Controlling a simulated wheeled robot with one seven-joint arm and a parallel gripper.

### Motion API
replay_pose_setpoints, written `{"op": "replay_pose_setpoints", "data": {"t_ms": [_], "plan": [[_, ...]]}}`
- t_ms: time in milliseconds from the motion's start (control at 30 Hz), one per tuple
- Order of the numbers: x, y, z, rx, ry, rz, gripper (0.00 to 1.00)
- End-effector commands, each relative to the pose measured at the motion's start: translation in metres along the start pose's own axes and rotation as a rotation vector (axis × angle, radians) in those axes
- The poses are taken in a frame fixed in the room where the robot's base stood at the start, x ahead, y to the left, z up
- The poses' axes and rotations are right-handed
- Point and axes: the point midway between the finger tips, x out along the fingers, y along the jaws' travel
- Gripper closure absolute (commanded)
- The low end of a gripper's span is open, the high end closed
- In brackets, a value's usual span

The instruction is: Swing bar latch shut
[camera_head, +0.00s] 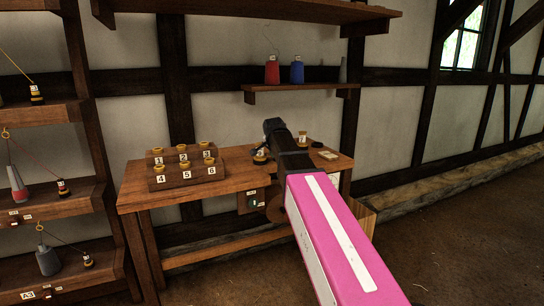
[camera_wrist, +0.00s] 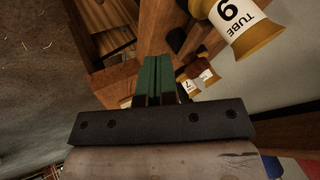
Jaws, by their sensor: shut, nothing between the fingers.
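No bar latch can be made out for certain. A dark plate (camera_head: 251,201) with a small pale and green mark sits on the front of the workbench (camera_head: 140,202), left of my arm; whether it bears the latch is too small to tell. My gripper's green fingers (camera_wrist: 158,78) are together and empty in the wrist view, in front of brown woodwork (camera_wrist: 160,30). In the head view my pink arm reaches over the bench's right part and hides what lies behind it; the fingertips cannot be made out there.
Numbered tubes with yellow tops stand in a wooden rack (camera_head: 185,176) on the bench's left. A shelf (camera_head: 300,89) holds red (camera_head: 272,72) and blue (camera_head: 297,72) spools. Floor at right is open.

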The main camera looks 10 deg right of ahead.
Motion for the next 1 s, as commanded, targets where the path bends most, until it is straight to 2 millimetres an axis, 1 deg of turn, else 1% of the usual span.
{"op": "replay_pose_setpoints", "data": {"t_ms": [33, 200, 300, 400, 600, 900, 1000], "plan": [[-0.011, 0.000, 0.002, 0.000, 0.001, -0.001, 1.00], [-0.042, -0.004, 0.004, -0.001, 0.000, -0.001, 1.00], [-0.056, -0.005, 0.005, 0.000, 0.000, -0.001, 1.00], [-0.065, -0.006, 0.005, 0.000, 0.000, 0.000, 1.00], [-0.073, -0.007, 0.006, 0.000, 0.000, 0.001, 1.00], [-0.073, -0.007, 0.006, 0.000, 0.000, 0.001, 1.00], [-0.068, -0.002, 0.009, -0.011, -0.006, 0.008, 1.00]]}}
